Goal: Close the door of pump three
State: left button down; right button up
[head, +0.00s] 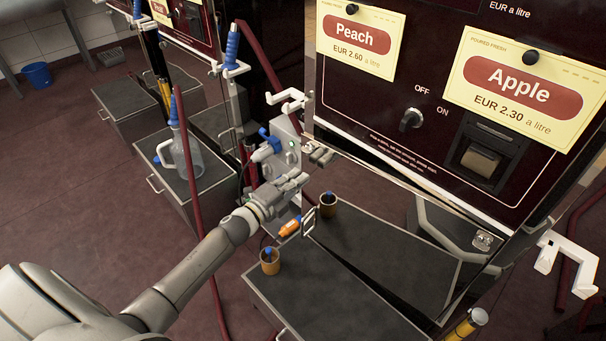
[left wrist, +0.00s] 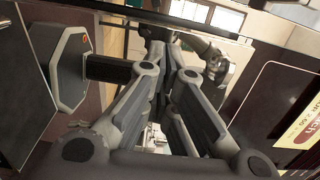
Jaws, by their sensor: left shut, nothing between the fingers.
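A dark red pump front (head: 430,130) with Peach and Apple signs fills the upper right of the head view. No pump number is legible, so I cannot tell whether it is pump three. Its bottom edge is a shiny metal strip, above a dark lower opening with a grey angled handle-like bar (head: 445,232). I cannot tell which panel is the door or how far it stands open. My left gripper (head: 303,179) is shut and empty, just left of the pump's lower left corner. It also shows in the left wrist view (left wrist: 165,42). My right gripper is not in view.
A grey valve box (head: 289,150) with a blue knob stands behind the left gripper. Red hoses hang at left. A white hook (head: 568,262) sticks out at right.

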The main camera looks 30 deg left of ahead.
pick_arm(q)
jog(key=shift+w+d, duration=0.15)
jog(key=shift+w, duration=0.45)
jog(key=shift+w+d, duration=0.15)
jog(key=shift+w, duration=0.55)
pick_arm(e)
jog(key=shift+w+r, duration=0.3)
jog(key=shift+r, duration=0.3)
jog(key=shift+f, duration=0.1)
